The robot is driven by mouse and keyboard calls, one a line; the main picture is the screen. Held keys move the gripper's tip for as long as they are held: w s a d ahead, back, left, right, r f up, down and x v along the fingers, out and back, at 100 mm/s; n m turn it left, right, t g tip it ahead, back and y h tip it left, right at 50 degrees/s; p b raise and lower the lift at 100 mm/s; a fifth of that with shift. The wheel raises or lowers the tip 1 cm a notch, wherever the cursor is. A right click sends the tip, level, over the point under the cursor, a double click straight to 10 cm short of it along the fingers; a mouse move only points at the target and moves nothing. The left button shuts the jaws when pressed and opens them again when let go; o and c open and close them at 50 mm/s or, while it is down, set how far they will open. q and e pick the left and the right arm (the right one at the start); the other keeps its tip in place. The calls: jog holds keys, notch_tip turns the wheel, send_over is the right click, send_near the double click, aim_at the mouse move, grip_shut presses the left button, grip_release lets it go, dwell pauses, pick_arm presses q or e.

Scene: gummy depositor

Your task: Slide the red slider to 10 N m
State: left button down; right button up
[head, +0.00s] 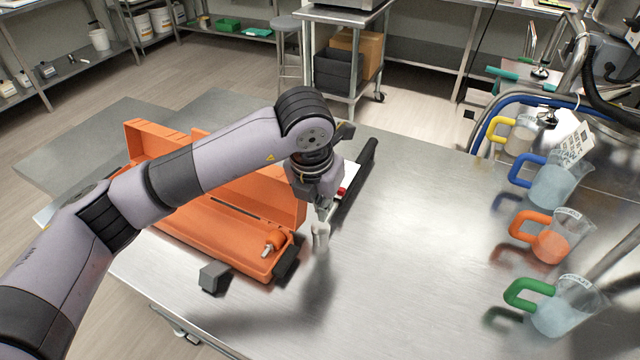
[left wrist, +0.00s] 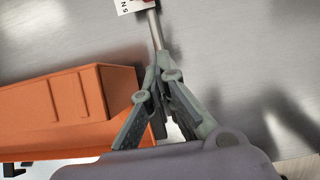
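The torque tool lies on the steel table, with a black handle (head: 362,165) at its far end. Its red slider (head: 342,191) sits beside a white scale card; in the left wrist view the scale card (left wrist: 130,5) and the tool's metal shaft (left wrist: 154,28) show at the top. My left gripper (head: 322,214) is low over the near end of the tool, away from the slider. In the left wrist view its fingertips (left wrist: 157,72) close in on the shaft from both sides. The arm hides part of the tool. My right gripper is in neither view.
An open orange case (head: 225,235) with an orange-handled piece (head: 274,243) lies left of the tool. A grey block (head: 214,278) is in front of it. Several jugs with coloured handles, one orange (head: 548,236), stand at the right. The table's middle is clear.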

aim_at(341, 192)
pick_arm(q)
jog(key=shift+x, duration=1.1)
jog(key=shift+w+d+r+p, duration=0.1)
jog(key=shift+w+d+p, duration=0.2)
jog(key=shift+w, duration=0.25)
jog(key=shift+w+d+r+p, duration=0.15)
jog(key=shift+w+p, duration=0.15)
jog(key=shift+w, duration=0.2)
jog(key=shift+w+d+f, duration=0.15)
jog(key=shift+w+d, duration=0.2)
jog(key=shift+w, duration=0.45)
